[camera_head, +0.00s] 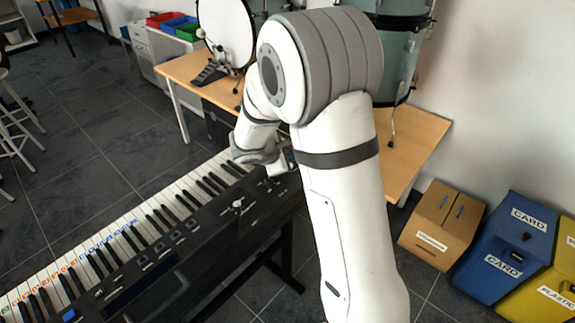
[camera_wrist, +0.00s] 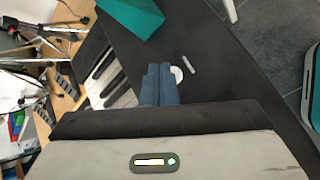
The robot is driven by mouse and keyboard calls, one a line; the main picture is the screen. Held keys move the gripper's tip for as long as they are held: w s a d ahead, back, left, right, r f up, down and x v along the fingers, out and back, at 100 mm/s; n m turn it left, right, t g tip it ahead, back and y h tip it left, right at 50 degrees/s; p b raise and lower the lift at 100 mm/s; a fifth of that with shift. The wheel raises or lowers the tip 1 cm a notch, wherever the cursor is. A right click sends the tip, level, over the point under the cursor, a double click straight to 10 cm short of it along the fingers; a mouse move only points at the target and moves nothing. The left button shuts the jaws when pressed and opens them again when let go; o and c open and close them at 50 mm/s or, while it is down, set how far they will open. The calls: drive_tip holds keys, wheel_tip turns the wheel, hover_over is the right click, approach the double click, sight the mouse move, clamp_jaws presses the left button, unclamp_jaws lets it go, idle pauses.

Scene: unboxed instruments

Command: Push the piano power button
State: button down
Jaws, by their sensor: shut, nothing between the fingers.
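The black piano (camera_head: 215,225) stands on a dark stand at the lower left of the head view, its white and black keys along its left side. In the wrist view, the end keys (camera_wrist: 110,80) and the black panel (camera_wrist: 215,80) show. A round white button (camera_wrist: 177,75) lies on that panel, just right of my fingertips; I cannot tell whether they touch it. A small pale bar (camera_wrist: 189,64) sits beside it. My gripper (camera_wrist: 158,68) is shut and empty, pointing at the panel. In the head view my arm hides the fingertips, over the piano's far end.
A wooden table (camera_head: 415,135) with drums stands behind the piano. A cardboard box (camera_head: 440,225), a blue bin (camera_head: 505,250) and a yellow bin (camera_head: 555,285) stand at the right. A teal object (camera_wrist: 135,15) is close above the fingers in the wrist view. Open floor lies at the left.

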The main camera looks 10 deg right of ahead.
drive_tip(key=shift+f, duration=0.1)
idle(0.3)
drive_tip(key=shift+f+b, duration=0.4)
drive_tip(key=shift+b, duration=0.25)
drive_tip(key=shift+f, duration=0.15)
idle(0.4)
drive_tip(key=shift+r, duration=0.65)
wheel_tip(320, 180, up, 6)
drive_tip(key=p, duration=0.4)
idle(0.4)
